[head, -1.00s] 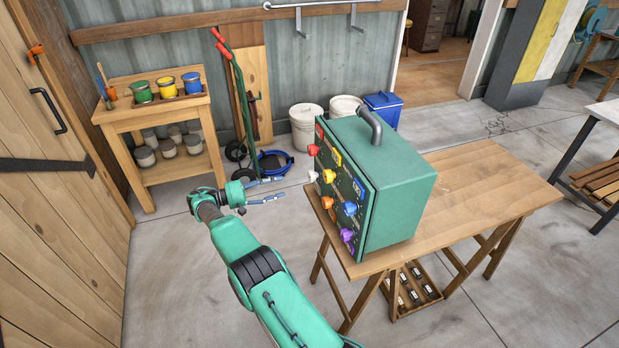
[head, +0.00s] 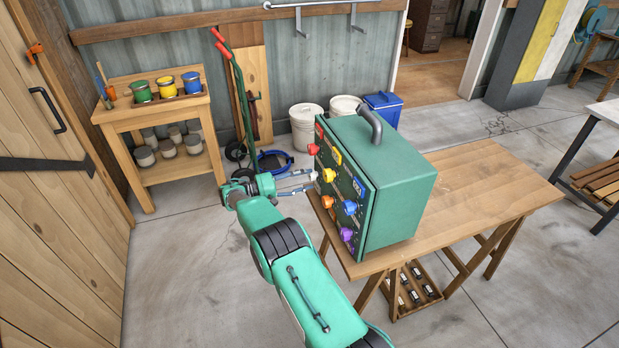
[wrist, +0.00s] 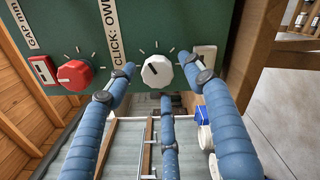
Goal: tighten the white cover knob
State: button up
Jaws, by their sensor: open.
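The green control box (head: 400,200) stands on the wooden table, its panel of coloured knobs facing left toward my arm. The white knob (wrist: 157,71) shows in the middle of the wrist view, with a dark pointer line and tick marks around it. In the head view the white knob (head: 313,175) is small and partly hidden at my fingertips. My gripper (head: 308,180) is open, its blue fingers (wrist: 165,100) reaching toward the panel around the white knob. Whether any finger touches the knob I cannot tell.
A red knob (wrist: 75,74) sits left of the white one; yellow (head: 328,175), orange (head: 327,202), blue (head: 349,208) and purple (head: 346,235) knobs are close by. The table (head: 490,190) is clear right of the box. A paint bench (head: 120,112) stands behind left.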

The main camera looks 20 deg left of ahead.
jog(key=shift+x, duration=1.15)
jog(key=c, duration=1.1)
